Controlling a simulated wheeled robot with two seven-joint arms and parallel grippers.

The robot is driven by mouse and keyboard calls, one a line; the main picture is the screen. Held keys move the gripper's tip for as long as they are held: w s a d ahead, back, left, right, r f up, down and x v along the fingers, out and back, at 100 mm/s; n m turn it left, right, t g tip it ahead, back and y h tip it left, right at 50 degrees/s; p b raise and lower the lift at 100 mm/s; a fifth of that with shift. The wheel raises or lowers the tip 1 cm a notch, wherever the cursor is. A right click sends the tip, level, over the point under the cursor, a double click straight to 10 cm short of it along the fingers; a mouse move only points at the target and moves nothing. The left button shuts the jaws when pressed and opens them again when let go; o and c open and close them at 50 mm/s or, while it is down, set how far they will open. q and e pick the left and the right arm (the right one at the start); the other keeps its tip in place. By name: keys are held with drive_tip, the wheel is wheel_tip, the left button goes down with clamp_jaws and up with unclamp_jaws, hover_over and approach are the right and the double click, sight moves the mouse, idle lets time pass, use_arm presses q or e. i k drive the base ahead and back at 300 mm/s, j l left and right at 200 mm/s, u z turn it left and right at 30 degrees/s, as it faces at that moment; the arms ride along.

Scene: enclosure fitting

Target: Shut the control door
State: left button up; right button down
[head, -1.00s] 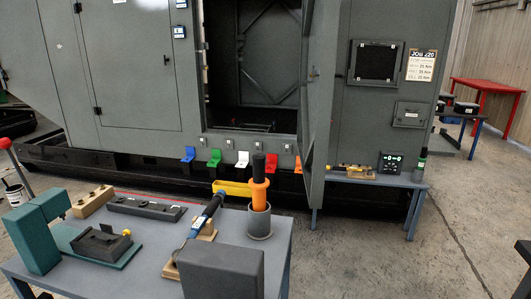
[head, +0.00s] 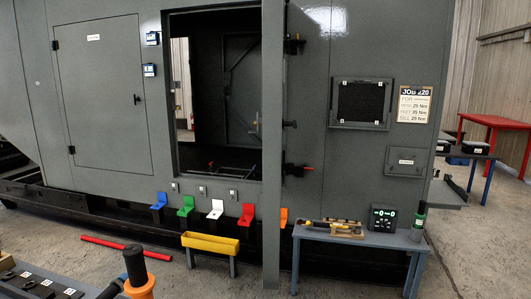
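A tall grey door (head: 273,150) stands open at the right side of the opening in the grey enclosure (head: 225,60). It sticks out toward me and shows nearly edge-on, so its faces are mostly hidden. The dark opening shows a braced inner panel (head: 240,90) inside. Dark fittings (head: 291,124) show just right of the door edge, one of them with a red tip. Another door (head: 98,95) with a small label, at the left of the enclosure, appears closed. I cannot read which label names the control door. Neither of my grippers is in view.
A yellow trough (head: 210,244) and several coloured brackets (head: 187,206) stand below the opening. A grey bench (head: 350,238) with tools and a lit display (head: 384,217) is close right of the door. A red bar (head: 112,243) lies on the floor. A workbench (head: 75,278) fills the lower left.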

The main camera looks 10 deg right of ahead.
sight(274, 44)
drive_tip(key=i+l+u, duration=0.1)
drive_tip(key=i+l, duration=0.95)
drive_tip(key=l, duration=0.15)
drive_tip(key=i+l+u, duration=0.15)
drive_tip(key=i+l, duration=0.4)
drive_tip(key=l, duration=0.1)
